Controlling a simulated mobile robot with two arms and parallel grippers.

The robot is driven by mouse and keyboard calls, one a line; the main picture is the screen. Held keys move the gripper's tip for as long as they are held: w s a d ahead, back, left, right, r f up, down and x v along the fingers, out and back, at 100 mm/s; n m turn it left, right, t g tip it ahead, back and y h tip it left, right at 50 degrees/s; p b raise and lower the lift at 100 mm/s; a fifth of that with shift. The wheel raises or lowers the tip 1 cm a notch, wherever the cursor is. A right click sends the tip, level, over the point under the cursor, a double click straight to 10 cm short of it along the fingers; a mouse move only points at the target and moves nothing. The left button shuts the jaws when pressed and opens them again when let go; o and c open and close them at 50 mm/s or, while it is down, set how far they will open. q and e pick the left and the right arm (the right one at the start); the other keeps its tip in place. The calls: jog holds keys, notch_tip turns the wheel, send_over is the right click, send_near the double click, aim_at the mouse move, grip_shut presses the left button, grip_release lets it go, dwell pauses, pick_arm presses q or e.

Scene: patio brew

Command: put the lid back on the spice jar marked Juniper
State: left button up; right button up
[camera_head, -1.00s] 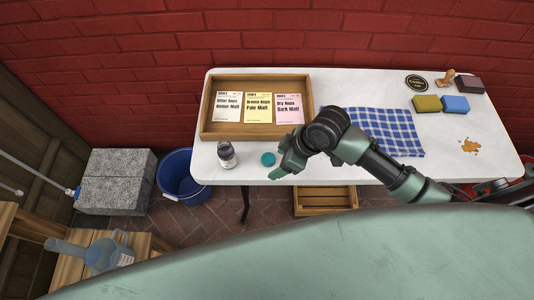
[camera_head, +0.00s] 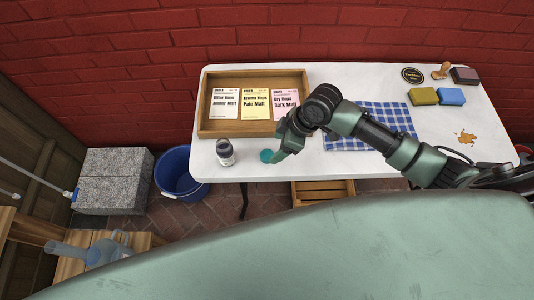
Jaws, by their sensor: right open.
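The spice jar (camera_head: 226,153) stands upright near the front left of the white table, with a dark band at its top and a pale label too small to read. A round teal lid (camera_head: 265,156) lies on the table to the right of the jar, apart from it. My right gripper (camera_head: 275,157) is open, with its fingers pointing down right at the lid. Part of the lid's right side is hidden by a finger, and I cannot tell whether they touch. My left gripper is not in view.
A wooden tray (camera_head: 204,104) with several paper cards stands behind the jar. A blue checked cloth (camera_head: 398,122) lies under my right forearm. Sponges, a stamp and a brown spill (camera_head: 466,138) are at the right. A blue bucket (camera_head: 172,186) stands on the floor.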

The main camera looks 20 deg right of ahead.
aim_at(269, 155)
jog(key=shift+p+x, duration=0.65)
jog(key=shift+x, duration=1.95)
jog(key=shift+s, duration=0.2)
jog(key=shift+c, duration=0.4)
jog(key=c, duration=1.3)
notch_tip(269, 155, up, 20)
jog(key=shift+r+b, duration=0.1)
jog(key=shift+b, duration=0.6)
